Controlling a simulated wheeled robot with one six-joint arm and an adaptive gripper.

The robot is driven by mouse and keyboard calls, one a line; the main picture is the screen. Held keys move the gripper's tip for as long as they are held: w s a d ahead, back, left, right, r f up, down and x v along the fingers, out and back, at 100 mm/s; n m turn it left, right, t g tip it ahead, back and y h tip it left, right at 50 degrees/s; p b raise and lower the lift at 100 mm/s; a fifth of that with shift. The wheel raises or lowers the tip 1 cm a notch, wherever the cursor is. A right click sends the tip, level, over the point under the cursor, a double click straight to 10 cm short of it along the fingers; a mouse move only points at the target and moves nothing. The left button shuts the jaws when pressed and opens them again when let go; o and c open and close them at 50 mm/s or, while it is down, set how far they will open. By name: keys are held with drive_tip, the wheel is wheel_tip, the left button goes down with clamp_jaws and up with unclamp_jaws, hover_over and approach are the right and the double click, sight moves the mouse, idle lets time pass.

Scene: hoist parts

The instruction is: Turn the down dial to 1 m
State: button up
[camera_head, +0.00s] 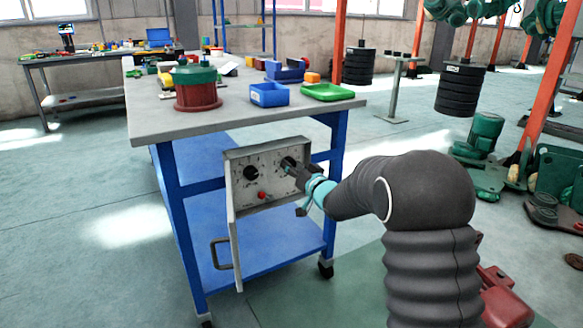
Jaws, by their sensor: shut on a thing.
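A grey control panel (265,195) hangs at the side of the blue workbench, tilted slightly. It carries a black dial (251,173) on the left, a second black dial (288,164) on the right and a red button (262,195) below. Which dial is the down dial cannot be read at this size. My gripper (294,168) is at the right dial, shut on it, and its fingers hide part of the dial and its scale. The dial settings are too small to read.
The workbench top (150,122) holds a red and green drum (196,87), a blue bin (269,94) and a green tray (327,92). A handle (221,254) sticks out below the panel's left side. Black weights (460,88) hang at the right. Floor left of the bench is clear.

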drive_tip(key=shift+a, duration=0.2)
drive_tip(key=o, duration=1.1)
drive_tip(key=shift+s+a, duration=0.1)
drive_tip(key=shift+o, duration=0.2)
drive_tip(key=shift+d, duration=0.2)
drive_tip(key=v, duration=1.1)
drive_tip(key=shift+s+d, duration=0.25)
drive_tip(key=shift+s, duration=0.05)
